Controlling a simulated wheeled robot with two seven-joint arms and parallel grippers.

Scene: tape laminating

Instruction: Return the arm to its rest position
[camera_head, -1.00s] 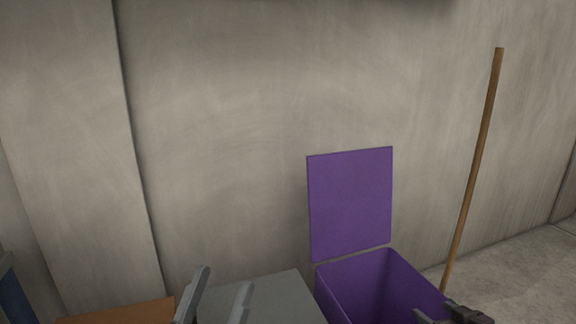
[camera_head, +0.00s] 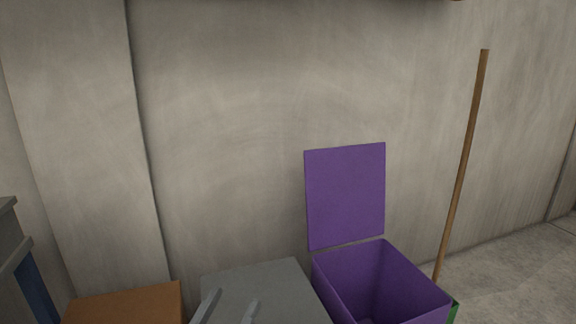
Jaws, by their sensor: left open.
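My left gripper (camera_head: 228,310) shows at the bottom edge, in front of the grey box top. Its two grey fingers are apart with nothing seen between them. The rest of the left arm is below the picture. My right gripper is not in view.
A purple bin (camera_head: 380,283) with its lid (camera_head: 345,196) raised stands right of a grey box (camera_head: 262,282). An orange-brown box (camera_head: 126,304) is at the lower left, beside a grey and blue structure (camera_head: 18,265). A wooden pole (camera_head: 461,165) leans near the wall (camera_head: 240,120).

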